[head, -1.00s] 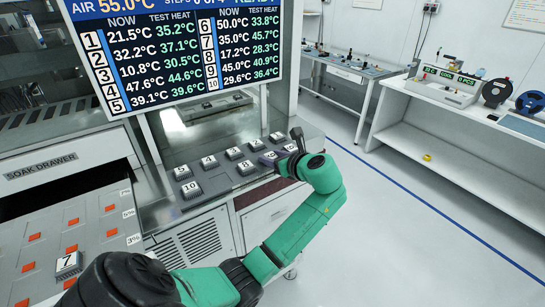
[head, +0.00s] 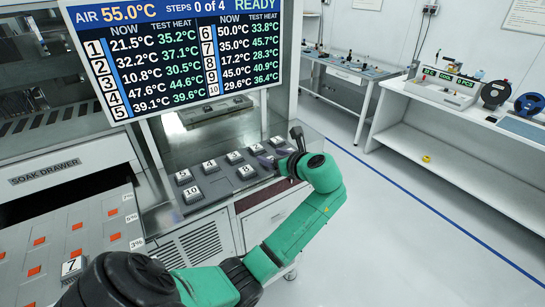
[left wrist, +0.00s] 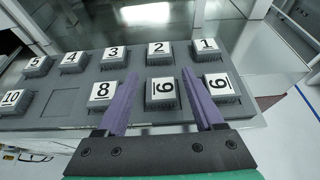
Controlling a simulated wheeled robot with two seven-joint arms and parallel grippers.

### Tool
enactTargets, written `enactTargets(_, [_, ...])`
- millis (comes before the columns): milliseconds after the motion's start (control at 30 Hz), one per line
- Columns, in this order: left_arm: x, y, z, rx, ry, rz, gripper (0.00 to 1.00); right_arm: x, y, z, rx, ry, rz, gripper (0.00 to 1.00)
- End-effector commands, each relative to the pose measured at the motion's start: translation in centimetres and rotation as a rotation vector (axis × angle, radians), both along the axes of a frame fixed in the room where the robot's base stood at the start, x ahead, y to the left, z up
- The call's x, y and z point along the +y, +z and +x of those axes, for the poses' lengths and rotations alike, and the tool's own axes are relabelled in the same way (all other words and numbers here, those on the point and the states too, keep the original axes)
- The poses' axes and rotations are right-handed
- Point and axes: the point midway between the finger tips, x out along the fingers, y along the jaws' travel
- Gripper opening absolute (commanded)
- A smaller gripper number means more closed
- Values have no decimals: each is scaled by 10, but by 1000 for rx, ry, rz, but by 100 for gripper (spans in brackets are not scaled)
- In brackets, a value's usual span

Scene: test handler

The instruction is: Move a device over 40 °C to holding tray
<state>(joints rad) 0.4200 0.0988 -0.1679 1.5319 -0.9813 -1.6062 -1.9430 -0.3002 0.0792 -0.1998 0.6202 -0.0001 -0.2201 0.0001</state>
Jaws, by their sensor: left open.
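The board (head: 180,60) reads NOW 47.6 °C for 4, 50.0 °C for 6 and 45.0 °C for 9; the other NOW readings are below 40 °C. Numbered devices stand in two rows on a grey tray (left wrist: 65,104): 5 to 1 behind, then 10 (left wrist: 12,100), an empty place, 8 (left wrist: 102,93) and two marked 6 or 9. My left gripper (left wrist: 160,76) is open over the front row. One 6-or-9 device (left wrist: 164,93) shows between its purple fingers; the other (left wrist: 220,86) is by the right finger. Contact is unclear. The gripper (head: 268,161) partly hides the tray in the head view.
The open soak drawer (head: 110,210) at left has orange-marked places and holds device 7 (head: 74,266). A white bench (head: 450,120) with reels stands at right, and a table (head: 345,72) at the back. The floor between is clear.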

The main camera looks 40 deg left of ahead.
Motion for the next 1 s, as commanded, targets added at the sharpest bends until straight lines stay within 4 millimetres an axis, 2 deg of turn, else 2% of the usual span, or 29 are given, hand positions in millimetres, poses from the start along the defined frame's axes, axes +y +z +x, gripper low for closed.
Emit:
enactTargets(200, [0,1,0,0,0,0,69,0,1,0,0,0,0,50])
enactTargets(233, [0,1,0,0,0,0,77,0,1,0,0,0,0,50])
enactTargets(300, [0,1,0,0,0,0,100,0,1,0,0,0,0,50])
enactTargets(600, [-5,2,-1,-1,-2,0,100,0,-2,0,0,0,0,50])
enactTargets(767, [-33,11,-9,-4,-3,-3,100,0,-15,0,0,0,0,50])
enactTargets(1000, [-96,40,-28,-4,-3,-3,100,0,-36,0,0,0,0,50])
